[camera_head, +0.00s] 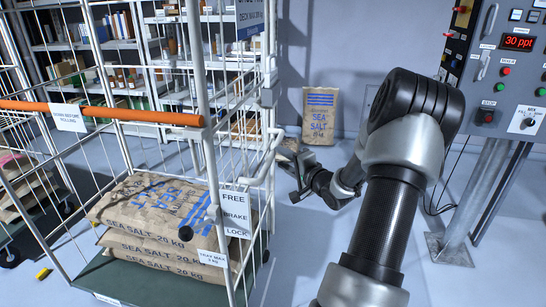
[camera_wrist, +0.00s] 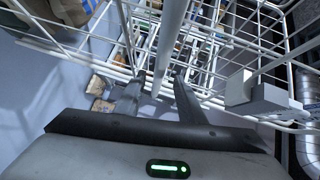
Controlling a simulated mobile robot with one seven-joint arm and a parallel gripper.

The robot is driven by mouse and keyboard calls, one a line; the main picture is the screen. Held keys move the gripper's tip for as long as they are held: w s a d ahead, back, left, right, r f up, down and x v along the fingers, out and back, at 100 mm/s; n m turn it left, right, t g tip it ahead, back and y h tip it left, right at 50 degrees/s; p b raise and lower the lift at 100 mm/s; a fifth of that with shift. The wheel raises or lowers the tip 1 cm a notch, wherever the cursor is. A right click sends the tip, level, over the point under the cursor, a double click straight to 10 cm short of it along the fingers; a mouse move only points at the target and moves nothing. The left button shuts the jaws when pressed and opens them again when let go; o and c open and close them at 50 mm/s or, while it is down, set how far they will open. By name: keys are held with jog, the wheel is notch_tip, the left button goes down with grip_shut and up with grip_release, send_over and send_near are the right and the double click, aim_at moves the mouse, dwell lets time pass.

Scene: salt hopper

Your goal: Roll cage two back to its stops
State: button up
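A white wire roll cage (camera_head: 196,75) stands at the left front, loaded with sea salt sacks (camera_head: 160,215) on its dark base (camera_head: 150,283). No number shows, so I cannot tell if it is cage two. An orange bar (camera_head: 100,112) crosses it, bearing a rolling notice. My gripper (camera_head: 290,160) is at the cage's right side. In the wrist view my gripper's fingers (camera_wrist: 158,90) are apart, with a white post (camera_wrist: 168,45) running between them. Contact is unclear. The stops are not identifiable.
A second cage (camera_head: 15,150) with sacks stands at the far left. Loaded shelves (camera_head: 150,60) line the back. One sack (camera_head: 320,115) stands against the wall. A control panel (camera_head: 505,75) on a metal post (camera_head: 490,190) is at right. A yellow block (camera_head: 42,272) lies on the floor.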

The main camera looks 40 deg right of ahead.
aim_at(273, 153)
jog(key=w, duration=0.4)
jog(key=w+f+b, duration=0.1)
jog(key=w, duration=0.1)
jog(key=shift+w+d, duration=0.3)
grip_shut()
